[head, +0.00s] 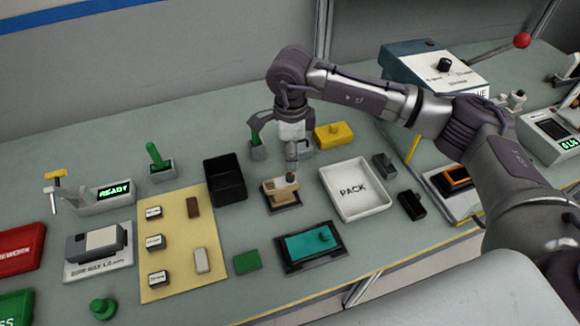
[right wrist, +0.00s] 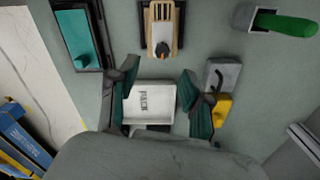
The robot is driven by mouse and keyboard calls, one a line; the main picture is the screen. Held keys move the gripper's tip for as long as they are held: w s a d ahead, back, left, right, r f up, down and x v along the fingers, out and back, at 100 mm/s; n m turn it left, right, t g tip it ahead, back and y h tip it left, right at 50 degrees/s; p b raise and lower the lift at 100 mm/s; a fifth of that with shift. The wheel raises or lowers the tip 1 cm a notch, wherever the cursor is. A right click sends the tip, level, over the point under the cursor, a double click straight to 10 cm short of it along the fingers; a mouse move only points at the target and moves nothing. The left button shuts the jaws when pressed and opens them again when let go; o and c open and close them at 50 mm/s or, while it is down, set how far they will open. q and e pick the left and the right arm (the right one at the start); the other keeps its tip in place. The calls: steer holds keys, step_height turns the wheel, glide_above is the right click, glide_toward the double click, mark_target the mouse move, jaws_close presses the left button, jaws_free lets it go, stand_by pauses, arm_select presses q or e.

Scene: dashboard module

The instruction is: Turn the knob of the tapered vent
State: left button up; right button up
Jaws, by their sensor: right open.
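The tapered vent (head: 280,196) is a tan block on a dark base, near the middle of the table in the head view. In the right wrist view the vent (right wrist: 163,14) shows dark slats, and its small dark knob (right wrist: 162,47) with an orange mark sits at the near end. My right gripper (head: 291,162) hangs above and just behind the vent in the head view, partly overlapping it. Its two fingers (right wrist: 158,76) stand apart and empty in the right wrist view, with the knob beyond their tips. My left gripper is in neither view.
A white PACK tray (head: 384,207) stands right of the vent and a black bin (head: 224,180) left of it. A teal panel (head: 303,247) in a dark frame lies in front. A yellow block (head: 334,136) and green-handled part (head: 257,152) stand behind.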

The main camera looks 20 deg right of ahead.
mark_target(290, 175)
step_height(290, 175, down, 4)
steer(key=shift+w+r+p, duration=0.1)
steer(key=shift+w+p, duration=0.05)
steer(key=shift+p, duration=0.35)
step_height(290, 175, down, 3)
steer(key=shift+f+p, duration=0.15)
steer(key=shift+p, duration=0.25)
steer(key=shift+f, duration=0.35)
steer(key=shift+c, duration=0.5)
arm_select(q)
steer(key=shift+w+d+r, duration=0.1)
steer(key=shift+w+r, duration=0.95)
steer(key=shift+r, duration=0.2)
arm_select(e)
jaws_close()
